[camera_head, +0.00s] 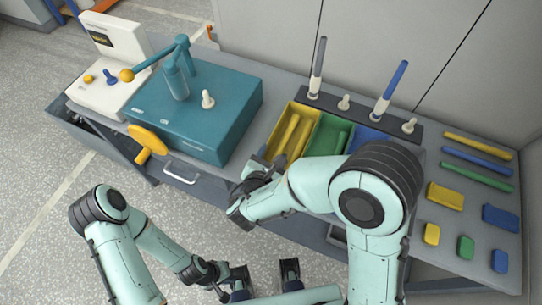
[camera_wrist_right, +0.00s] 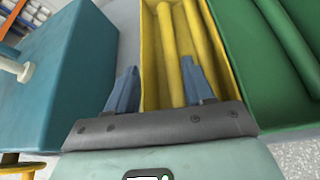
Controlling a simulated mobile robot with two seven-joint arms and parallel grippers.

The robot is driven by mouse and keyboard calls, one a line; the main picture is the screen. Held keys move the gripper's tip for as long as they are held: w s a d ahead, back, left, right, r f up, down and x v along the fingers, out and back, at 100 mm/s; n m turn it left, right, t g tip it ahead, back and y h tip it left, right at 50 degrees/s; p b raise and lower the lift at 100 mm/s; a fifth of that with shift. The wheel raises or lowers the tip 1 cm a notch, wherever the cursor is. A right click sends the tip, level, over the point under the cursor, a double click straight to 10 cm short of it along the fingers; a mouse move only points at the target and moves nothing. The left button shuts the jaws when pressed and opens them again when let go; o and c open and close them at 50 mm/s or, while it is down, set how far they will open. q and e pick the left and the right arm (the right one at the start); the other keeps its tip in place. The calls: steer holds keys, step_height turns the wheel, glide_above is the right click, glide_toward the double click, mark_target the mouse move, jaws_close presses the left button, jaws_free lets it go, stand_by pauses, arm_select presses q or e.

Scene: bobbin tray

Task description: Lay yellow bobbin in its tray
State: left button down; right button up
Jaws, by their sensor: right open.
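The yellow tray (camera_head: 272,143) stands in the middle of the bench, left of the green one. Long yellow rod-like bobbins (camera_head: 288,131) lie lengthwise in it; two show side by side in the right wrist view (camera_wrist_right: 168,55). My right gripper (camera_wrist_right: 158,88) is open at the tray's near end, with nothing held between its fingers. In that view its left finger is outside the tray's left wall and its right finger is over the bobbins. The right arm hides the tray's near end in the head view.
Green (camera_head: 324,135) and blue (camera_head: 372,135) trays adjoin on the right. A rack (camera_head: 360,118) behind holds upright grey and blue bobbins and bare pegs. A teal box (camera_head: 195,115) with a yellow handwheel (camera_head: 148,140) stands left. Coloured rods and blocks lie far right.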

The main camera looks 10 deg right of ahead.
steer(key=p+v, duration=0.2)
steer(key=v, duration=1.9)
steer(key=shift+s, duration=0.2)
stand_by(0.8)
